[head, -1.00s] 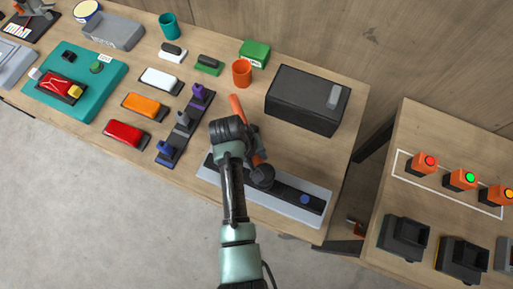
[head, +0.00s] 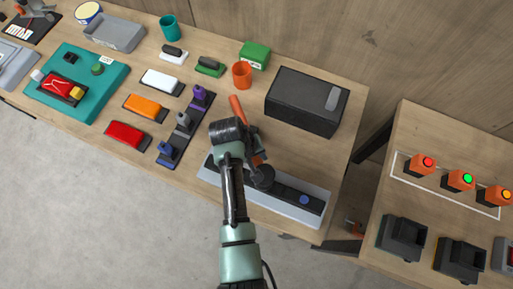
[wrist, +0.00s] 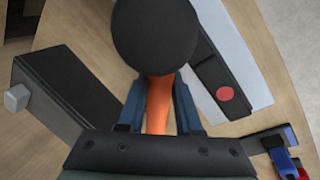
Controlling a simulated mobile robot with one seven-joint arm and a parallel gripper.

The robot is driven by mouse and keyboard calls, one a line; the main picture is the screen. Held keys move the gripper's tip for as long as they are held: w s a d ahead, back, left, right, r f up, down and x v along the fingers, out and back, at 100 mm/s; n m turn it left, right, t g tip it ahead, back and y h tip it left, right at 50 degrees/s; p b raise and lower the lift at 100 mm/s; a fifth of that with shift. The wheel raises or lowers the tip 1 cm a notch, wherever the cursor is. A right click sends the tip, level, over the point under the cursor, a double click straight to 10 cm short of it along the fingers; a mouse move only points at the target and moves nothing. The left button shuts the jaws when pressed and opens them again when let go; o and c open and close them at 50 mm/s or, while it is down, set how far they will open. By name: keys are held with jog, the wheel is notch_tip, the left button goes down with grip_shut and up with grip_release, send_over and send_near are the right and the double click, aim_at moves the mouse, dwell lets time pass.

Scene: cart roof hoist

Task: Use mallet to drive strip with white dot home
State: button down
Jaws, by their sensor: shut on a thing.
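The mallet has an orange handle (head: 236,105) and a dark round head (head: 262,177). My gripper (wrist: 158,100) is shut on the handle, which runs between its blue fingers in the wrist view. The mallet head (wrist: 155,35) looms large there. In the head view the head overlaps black strips on a pale grey plate (head: 240,199) at the table's front; I cannot tell whether it touches them. One strip end shows a blue dot (head: 304,200). In the wrist view a strip end has a red dot (wrist: 225,93). No white dot is visible; the mallet and arm hide part of the strips.
A black box (head: 307,99) stands behind the plate. An orange cup (head: 242,75) and a green box (head: 254,55) are at the back. A dark rack with coloured posts (head: 183,121) lies left of my gripper. A second table (head: 415,205) with button boxes is at right.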

jog(key=shift+r+p, duration=2.3)
jog(key=shift+r, duration=0.45)
jog(key=shift+f, duration=0.1)
